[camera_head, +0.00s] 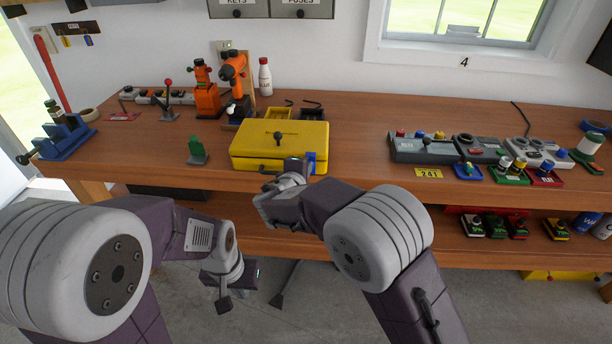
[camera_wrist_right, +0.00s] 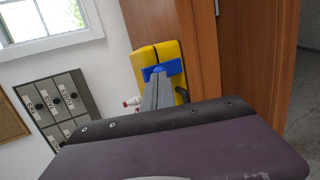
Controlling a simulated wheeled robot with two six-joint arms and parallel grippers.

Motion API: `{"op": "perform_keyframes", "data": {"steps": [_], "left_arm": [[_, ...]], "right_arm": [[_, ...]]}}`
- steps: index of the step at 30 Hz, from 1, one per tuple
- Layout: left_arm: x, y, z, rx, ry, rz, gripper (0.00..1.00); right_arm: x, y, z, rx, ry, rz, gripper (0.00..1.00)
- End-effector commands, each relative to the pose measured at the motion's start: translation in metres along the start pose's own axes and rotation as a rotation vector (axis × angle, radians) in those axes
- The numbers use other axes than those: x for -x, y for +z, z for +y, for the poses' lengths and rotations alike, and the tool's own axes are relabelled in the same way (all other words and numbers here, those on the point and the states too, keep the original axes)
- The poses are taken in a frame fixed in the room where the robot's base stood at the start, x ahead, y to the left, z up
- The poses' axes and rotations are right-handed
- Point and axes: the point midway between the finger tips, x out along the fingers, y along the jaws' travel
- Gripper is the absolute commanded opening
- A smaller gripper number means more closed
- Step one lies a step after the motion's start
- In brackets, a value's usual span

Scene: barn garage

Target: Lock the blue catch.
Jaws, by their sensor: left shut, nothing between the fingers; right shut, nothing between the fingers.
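The yellow case (camera_head: 262,148) sits shut near the front edge of the workbench, with a black knob on its lid. The blue catch (camera_head: 311,162) is on the right part of the case's front; it also shows in the right wrist view (camera_wrist_right: 172,67). My right gripper (camera_head: 298,165) is shut and empty, its fingertips at the catch. In the right wrist view the fingers (camera_wrist_right: 158,80) overlap the catch; I cannot tell whether they touch it. My left gripper (camera_head: 225,302) is shut and empty, hanging low in front of the bench, well away from the case.
The bench (camera_head: 350,150) has bare wood right of the case. A green stand (camera_head: 197,152) is left of it, and orange devices (camera_head: 207,95) stand behind. Grey switch boxes (camera_head: 425,149) are at the right. A lower shelf (camera_head: 390,242) runs beneath the top.

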Motion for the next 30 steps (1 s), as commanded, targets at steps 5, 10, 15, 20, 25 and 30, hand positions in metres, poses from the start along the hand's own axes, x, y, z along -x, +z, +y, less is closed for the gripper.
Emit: {"op": "perform_keyframes", "data": {"steps": [5,10,15,20,25,30], "left_arm": [[0.002,0.000,0.000,0.000,0.000,-0.001,0.00],[0.003,0.000,0.000,0.000,0.000,0.000,0.00],[0.006,-0.001,0.000,0.000,0.000,0.000,0.00],[0.008,-0.001,0.000,0.000,0.000,0.000,0.00],[0.008,-0.001,0.000,0.000,0.000,0.000,0.00],[0.009,-0.001,0.000,0.000,0.000,0.000,0.00]], "right_arm": [[-0.001,0.000,-0.001,0.004,-0.009,-0.002,0.00],[0.000,0.000,0.002,0.003,-0.007,-0.002,0.00],[0.004,0.001,0.010,0.000,-0.006,-0.002,0.00],[0.006,0.001,0.015,0.001,-0.006,-0.002,0.00],[0.006,0.001,0.015,0.002,-0.006,-0.002,0.00],[0.006,0.001,0.017,0.001,-0.006,-0.002,0.00]]}}
